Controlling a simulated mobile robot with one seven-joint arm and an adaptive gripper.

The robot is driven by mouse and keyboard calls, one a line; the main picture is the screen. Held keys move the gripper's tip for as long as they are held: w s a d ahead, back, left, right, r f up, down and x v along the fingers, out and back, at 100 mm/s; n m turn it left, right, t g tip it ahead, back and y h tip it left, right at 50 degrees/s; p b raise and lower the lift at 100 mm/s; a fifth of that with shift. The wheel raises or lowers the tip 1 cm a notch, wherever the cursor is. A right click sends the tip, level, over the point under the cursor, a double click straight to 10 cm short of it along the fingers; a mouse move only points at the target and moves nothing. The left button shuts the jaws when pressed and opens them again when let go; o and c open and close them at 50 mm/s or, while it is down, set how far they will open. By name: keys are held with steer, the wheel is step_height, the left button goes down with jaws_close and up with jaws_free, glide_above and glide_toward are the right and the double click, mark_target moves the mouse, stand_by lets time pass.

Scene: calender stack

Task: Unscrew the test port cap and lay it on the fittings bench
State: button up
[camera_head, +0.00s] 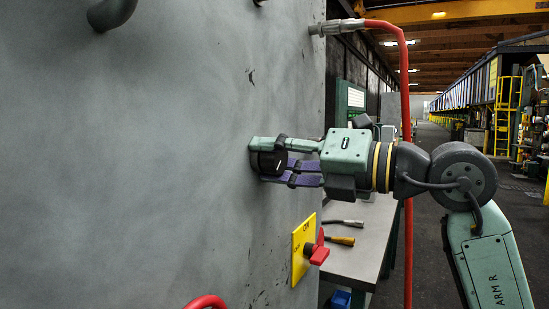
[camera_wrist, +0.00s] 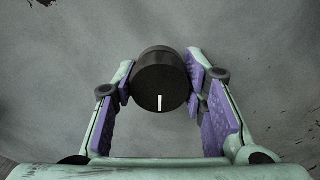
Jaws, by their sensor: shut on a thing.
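The test port cap is a round black cap (camera_wrist: 160,84) with a white line on its face, seen at the centre of the wrist view. It stands out from the grey panel wall, its white mark pointing down. My gripper (camera_wrist: 160,88) is shut on it, with the purple finger pads at its left and right sides. In the head view the cap (camera_head: 268,162) is partly hidden between the fingers of my gripper (camera_head: 272,160), close to the panel. The fittings bench (camera_head: 372,232) is a grey-topped table behind and below my gripper, to the right of the panel.
A red hose (camera_head: 405,110) hangs from a metal fitting at the upper right. Two tools (camera_head: 343,223) lie on the bench. A dark pipe (camera_head: 110,12) sticks out at upper left.

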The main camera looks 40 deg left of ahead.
steer(key=shift+n, duration=1)
steer(key=shift+n+b, duration=0.3)
steer(key=shift+n, duration=0.8)
steer(key=shift+n, duration=1.1)
steer(key=shift+n, duration=0.4)
steer(key=shift+n+b, duration=0.3)
steer(key=shift+n, duration=0.4)
